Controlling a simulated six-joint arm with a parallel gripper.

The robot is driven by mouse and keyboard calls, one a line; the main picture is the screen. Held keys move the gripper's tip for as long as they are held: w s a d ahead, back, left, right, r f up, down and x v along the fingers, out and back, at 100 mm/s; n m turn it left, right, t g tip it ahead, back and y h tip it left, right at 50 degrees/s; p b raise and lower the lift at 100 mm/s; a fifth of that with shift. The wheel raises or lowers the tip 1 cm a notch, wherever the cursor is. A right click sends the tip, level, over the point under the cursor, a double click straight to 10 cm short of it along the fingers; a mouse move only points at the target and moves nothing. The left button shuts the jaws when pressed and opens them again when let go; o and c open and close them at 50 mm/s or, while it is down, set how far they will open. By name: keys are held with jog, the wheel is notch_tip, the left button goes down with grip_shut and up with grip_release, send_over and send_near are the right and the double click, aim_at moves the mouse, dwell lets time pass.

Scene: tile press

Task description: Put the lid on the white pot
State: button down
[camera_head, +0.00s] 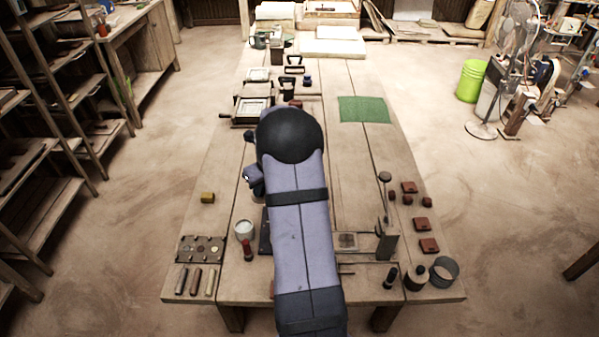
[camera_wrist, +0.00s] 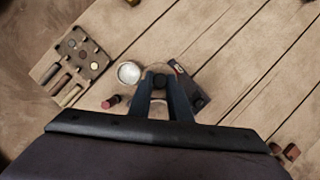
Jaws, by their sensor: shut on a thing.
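The white pot (camera_head: 244,230) stands upright on the wooden table, just left of my arm in the head view. In the wrist view the pot (camera_wrist: 129,74) is a pale round shape left of my gripper (camera_wrist: 160,82). My gripper is shut on the dark knob of the lid (camera_wrist: 158,67), a pale disc partly hidden by the fingers. The lid is apart from the pot, to its right in the wrist view. How high the lid is held is hard to tell. In the head view my arm hides the gripper and lid.
A red-handled stamp (camera_head: 247,251) stands close to the pot. A dark tray (camera_head: 218,242) with small discs lies left of it. A dark flat block (camera_wrist: 208,80) is right of my gripper. A yellow block (camera_head: 207,197) sits behind. The table's middle left is mostly clear.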

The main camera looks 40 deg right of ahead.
jog(key=w+a+f+n+p, duration=0.1)
jog(key=a+f+p, duration=0.1)
jog(key=a, duration=0.5)
jog(key=shift+w+a+f+y, duration=0.15)
jog(key=shift+w+a+y, duration=0.05)
jog(key=shift+w+y, duration=0.1)
jog(key=shift+f, duration=0.2)
notch_tip(320, 180, down, 4)
jog(key=b, duration=0.5)
jog(key=shift+f, duration=0.1)
jog(key=shift+f+b, duration=0.65)
jog(key=shift+f, duration=0.25)
jog(key=shift+p, duration=0.55)
dwell(0.7)
jog(key=shift+f, duration=0.15)
dwell(0.9)
